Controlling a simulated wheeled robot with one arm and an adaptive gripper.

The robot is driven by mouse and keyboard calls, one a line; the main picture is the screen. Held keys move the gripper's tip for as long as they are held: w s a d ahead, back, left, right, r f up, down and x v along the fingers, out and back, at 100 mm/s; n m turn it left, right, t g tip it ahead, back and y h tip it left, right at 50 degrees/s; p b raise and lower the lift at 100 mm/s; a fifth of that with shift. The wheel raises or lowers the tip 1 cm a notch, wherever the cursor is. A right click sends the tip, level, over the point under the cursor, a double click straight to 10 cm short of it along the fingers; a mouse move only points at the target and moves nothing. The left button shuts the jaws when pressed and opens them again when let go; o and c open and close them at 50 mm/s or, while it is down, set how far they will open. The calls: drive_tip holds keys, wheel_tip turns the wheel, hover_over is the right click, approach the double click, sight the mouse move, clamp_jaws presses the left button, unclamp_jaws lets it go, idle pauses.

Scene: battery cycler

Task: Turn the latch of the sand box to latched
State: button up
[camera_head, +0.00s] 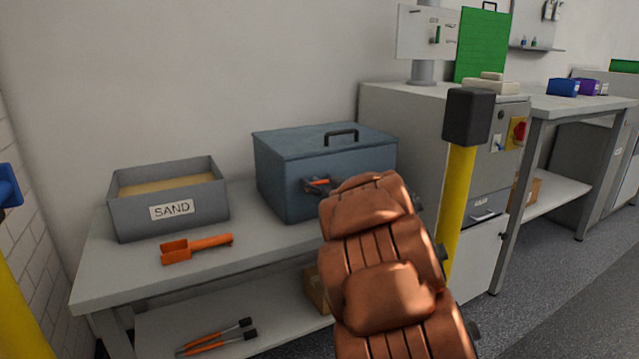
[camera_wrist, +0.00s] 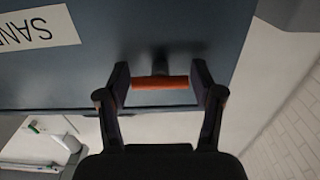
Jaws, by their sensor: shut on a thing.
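The closed blue-grey box (camera_head: 285,165) with a dark lid handle stands on the bench in the head view. In the wrist view its front (camera_wrist: 90,75) fills the top and carries a partly cut-off, upside-down label reading "SAN". Its latch has an orange bar (camera_wrist: 160,83), which lies roughly level across the wrist view; it also shows in the head view (camera_head: 319,182). My gripper (camera_wrist: 161,84) has one finger at each end of the bar and is shut on it. In the head view my copper-coloured arm hides part of the box front and most of the gripper.
An open grey tray of sand (camera_head: 122,218) labelled SAND stands left on the bench, with an orange scoop (camera_head: 195,247) before it. A yellow post (camera_head: 458,205) with a black top stands right of my arm. Orange-handled tools (camera_head: 217,338) lie on the lower shelf.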

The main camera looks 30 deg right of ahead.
drive_tip(key=shift+r+p, duration=0.2)
drive_tip(key=shift+p, duration=0.55)
drive_tip(key=m+p, duration=0.2)
drive_tip(key=p, duration=0.3)
drive_tip(key=shift+r, duration=0.15)
drive_tip(key=m+p, duration=0.2)
drive_tip(key=p, duration=0.3)
drive_tip(key=shift+m, duration=0.4)
drive_tip(key=m+p, duration=0.4)
drive_tip(key=p, duration=0.4)
drive_tip(key=shift+m+p, duration=0.3)
drive_tip(key=m+p, duration=0.3)
drive_tip(key=shift+m, duration=0.4)
drive_tip(key=shift+f+m+p, duration=0.2)
drive_tip(key=shift+m+p, duration=0.2)
drive_tip(key=shift+m, duration=0.7)
drive_tip(key=shift+f+m+p, duration=0.2)
drive_tip(key=shift+m+p, duration=0.15)
drive_tip(key=shift+m, duration=0.75)
drive_tip(key=o, duration=1.2)
drive_tip(key=shift+c, duration=0.2)
